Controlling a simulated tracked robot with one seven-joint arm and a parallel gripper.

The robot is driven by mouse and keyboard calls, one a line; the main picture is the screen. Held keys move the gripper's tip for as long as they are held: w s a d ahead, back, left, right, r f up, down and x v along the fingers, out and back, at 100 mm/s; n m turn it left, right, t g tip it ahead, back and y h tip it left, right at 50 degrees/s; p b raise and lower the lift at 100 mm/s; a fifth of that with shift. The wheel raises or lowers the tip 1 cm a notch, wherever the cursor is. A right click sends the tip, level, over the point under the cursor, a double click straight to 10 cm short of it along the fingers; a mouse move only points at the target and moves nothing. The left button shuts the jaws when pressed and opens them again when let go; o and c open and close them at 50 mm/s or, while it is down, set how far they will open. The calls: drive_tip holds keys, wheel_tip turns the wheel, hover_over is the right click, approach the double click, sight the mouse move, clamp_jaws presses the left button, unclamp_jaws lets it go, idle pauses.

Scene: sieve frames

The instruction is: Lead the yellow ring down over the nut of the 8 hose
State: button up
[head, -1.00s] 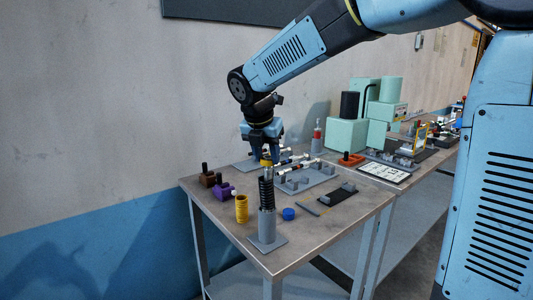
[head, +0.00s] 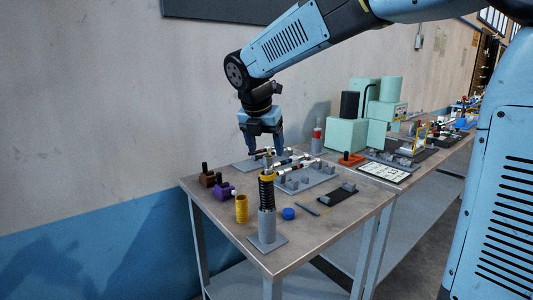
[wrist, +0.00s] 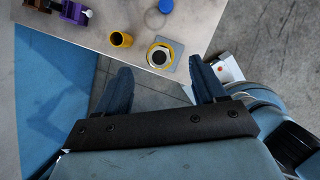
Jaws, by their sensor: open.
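The yellow ring (head: 266,177) sits around the top of the upright black ribbed hose (head: 266,193), at its metal nut (head: 267,166). The hose stands in a grey post on a base plate (head: 268,244) near the table's front corner. My gripper (head: 263,150) is open and empty above the nut, apart from the ring. Its two blue fingers (wrist: 161,68) also show in the wrist view. How flat the ring sits is too small to tell.
Purple (head: 223,191) and brown (head: 207,180) blocks lie further left. A blue cap (head: 288,213) is right of the post. Grey fixtures with rods (head: 307,180) lie behind.

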drive_tip(key=v, duration=1)
drive_tip(key=shift+r, duration=0.25)
drive_tip(key=s+d+f+m, duration=0.4)
drive_tip(key=s+d+m, duration=0.2)
drive_tip(key=m, duration=0.4)
drive_tip(key=s+d+f+m+t+y, duration=0.1)
drive_tip(key=s+d+f+m, duration=0.4)
drive_tip(key=m, duration=0.5)
drive_tip(key=s+d+f+m+y, duration=0.1)
drive_tip(key=s+d+f+m, duration=0.4)
drive_tip(key=s+d+m, duration=0.4)
drive_tip(key=shift+d+m, duration=0.3)
drive_tip(key=shift+m, duration=0.6)
